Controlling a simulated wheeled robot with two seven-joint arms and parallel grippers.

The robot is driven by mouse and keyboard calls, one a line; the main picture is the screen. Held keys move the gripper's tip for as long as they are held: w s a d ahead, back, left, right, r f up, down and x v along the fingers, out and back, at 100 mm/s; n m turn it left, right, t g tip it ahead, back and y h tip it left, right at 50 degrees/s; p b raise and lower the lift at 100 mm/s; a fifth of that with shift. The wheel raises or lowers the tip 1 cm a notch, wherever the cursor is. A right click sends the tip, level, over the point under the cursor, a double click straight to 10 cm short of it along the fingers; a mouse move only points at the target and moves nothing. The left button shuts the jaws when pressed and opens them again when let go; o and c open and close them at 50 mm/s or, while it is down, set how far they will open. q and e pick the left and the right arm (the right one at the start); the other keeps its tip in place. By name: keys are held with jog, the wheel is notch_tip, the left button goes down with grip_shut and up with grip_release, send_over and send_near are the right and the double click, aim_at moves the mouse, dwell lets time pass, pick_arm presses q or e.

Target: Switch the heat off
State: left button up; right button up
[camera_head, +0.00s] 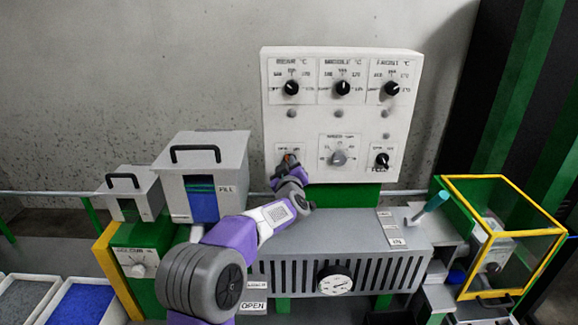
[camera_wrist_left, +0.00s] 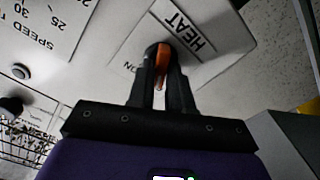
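The heat switch (camera_wrist_left: 163,58) is an orange-red lever on a plate marked HEAT, with ON lettered beside it in the left wrist view. It sits at the lower left of the white control panel (camera_head: 310,124), where my gripper largely hides it in the head view. My left gripper (camera_head: 289,163) is up against the panel there. In the left wrist view, its two dark fingers (camera_wrist_left: 162,75) stand close on both sides of the orange lever and appear shut on it. The lever's exact setting is hard to read. My right gripper is in neither view.
Three black temperature knobs, the middle one (camera_head: 342,87) among them, line the panel's top. A grey speed knob (camera_head: 338,158) and a black knob (camera_head: 382,160) are right of the switch. Below is a grey slotted machine (camera_head: 350,228); a lidded hopper (camera_head: 228,172) stands left, a yellow-framed guard (camera_head: 545,234) right.

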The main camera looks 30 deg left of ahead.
pick_arm(q)
jog(key=o, duration=0.3)
jog(key=v, duration=0.7)
jog(key=shift+s+p, duration=0.3)
jog(key=shift+d, duration=0.15)
